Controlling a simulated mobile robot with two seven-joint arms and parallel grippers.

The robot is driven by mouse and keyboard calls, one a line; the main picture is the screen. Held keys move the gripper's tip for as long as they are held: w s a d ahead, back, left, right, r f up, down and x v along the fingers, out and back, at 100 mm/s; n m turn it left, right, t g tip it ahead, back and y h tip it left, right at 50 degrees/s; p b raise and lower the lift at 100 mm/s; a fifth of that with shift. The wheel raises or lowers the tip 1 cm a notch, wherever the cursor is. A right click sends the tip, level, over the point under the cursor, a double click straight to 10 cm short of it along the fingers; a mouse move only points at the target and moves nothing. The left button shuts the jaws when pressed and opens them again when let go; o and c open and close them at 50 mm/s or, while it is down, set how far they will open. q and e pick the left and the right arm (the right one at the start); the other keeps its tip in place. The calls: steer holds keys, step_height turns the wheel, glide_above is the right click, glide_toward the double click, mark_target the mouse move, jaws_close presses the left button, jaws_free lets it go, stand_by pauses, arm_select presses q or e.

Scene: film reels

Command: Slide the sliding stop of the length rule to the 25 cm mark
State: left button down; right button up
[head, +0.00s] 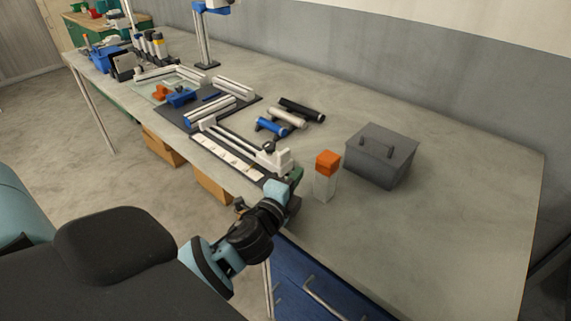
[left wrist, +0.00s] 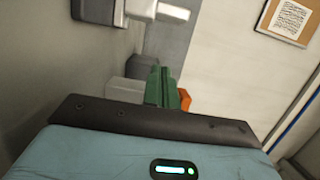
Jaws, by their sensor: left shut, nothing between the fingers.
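The length rule (head: 226,157) lies along the near edge of the bench, a dark base with a pale scale strip and a light rail. A white block with a dark knob, which looks like the sliding stop (head: 279,158), sits at its right end. My left gripper (head: 297,175) is shut and empty, with its green fingers just right of this block. I cannot tell whether they touch it. The scale numbers are too small to read. The green fingers also show in the left wrist view (left wrist: 163,88). My right gripper is in neither view.
A white post with an orange top (head: 328,163) stands close to the right of my left gripper. Behind it is a dark grey box (head: 380,155) with a handle. Several rollers (head: 289,116) lie behind the rule. The bench's right side is clear.

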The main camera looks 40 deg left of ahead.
mark_target(283, 164)
arm_select(q)
steer(key=shift+w+a+r, duration=0.1)
steer(key=shift+w+a, duration=0.05)
steer(key=shift+w, duration=0.8)
steer(key=shift+w+a, duration=0.1)
steer(key=shift+a, duration=1.9)
steer(key=shift+w+a+p, duration=0.1)
steer(key=shift+a+p, duration=0.35)
steer(key=shift+a, duration=0.2)
steer(key=shift+d+f, duration=0.1)
steer(key=shift+f, duration=0.1)
